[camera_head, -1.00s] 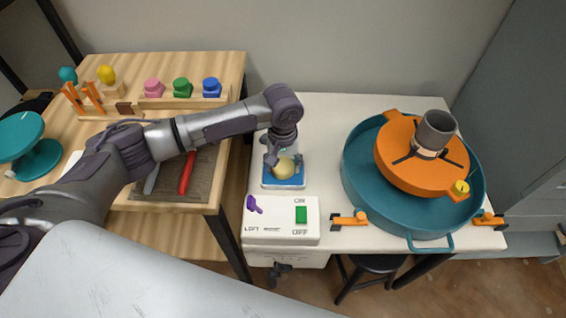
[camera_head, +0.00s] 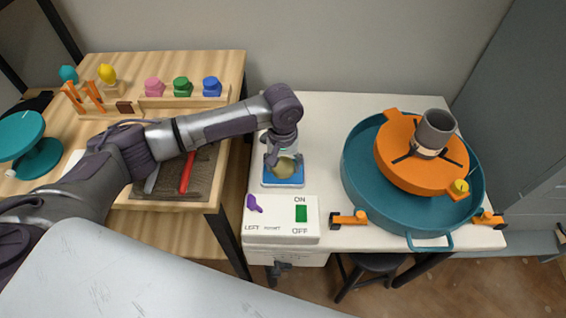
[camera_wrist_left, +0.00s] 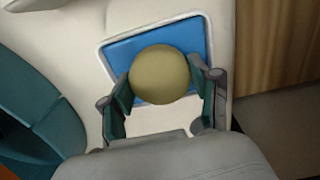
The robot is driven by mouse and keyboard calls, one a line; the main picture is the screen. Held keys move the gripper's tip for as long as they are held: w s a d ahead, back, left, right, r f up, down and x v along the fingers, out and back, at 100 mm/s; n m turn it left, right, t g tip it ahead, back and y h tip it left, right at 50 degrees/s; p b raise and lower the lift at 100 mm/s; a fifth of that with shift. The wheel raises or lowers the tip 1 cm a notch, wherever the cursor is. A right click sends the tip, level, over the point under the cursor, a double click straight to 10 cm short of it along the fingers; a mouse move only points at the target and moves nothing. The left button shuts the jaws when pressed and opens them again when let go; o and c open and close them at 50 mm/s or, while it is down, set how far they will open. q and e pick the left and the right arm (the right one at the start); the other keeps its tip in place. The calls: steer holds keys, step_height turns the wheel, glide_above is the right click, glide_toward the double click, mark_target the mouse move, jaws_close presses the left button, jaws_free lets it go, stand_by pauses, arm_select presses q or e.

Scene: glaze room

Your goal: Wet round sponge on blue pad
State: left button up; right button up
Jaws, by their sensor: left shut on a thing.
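The round yellowish sponge (camera_head: 284,167) is between the fingers of my left gripper (camera_head: 284,160), which is shut on it. In the left wrist view the sponge (camera_wrist_left: 160,74) sits between the two fingers (camera_wrist_left: 160,92), over the blue pad (camera_wrist_left: 124,50). In the head view the blue pad (camera_head: 284,181) lies in a white frame on the white table, just under the sponge. I cannot tell whether the sponge touches the pad. My right gripper is not in view.
A white control box (camera_head: 281,220) with a purple lever and green switch stands in front of the pad. A teal basin (camera_head: 352,185) with an orange wheel (camera_head: 389,157) is to the right. A wooden bench (camera_head: 128,68) with tools and colored stoppers is to the left.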

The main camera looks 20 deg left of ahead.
mark_target(283, 164)
arm_select(q)
steer(key=shift+s+f+p, duration=0.15)
steer(key=shift+p, duration=0.35)
stand_by(1.8)
step_height(283, 164, up, 7)
steer(key=p, duration=0.9)
stand_by(0.8)
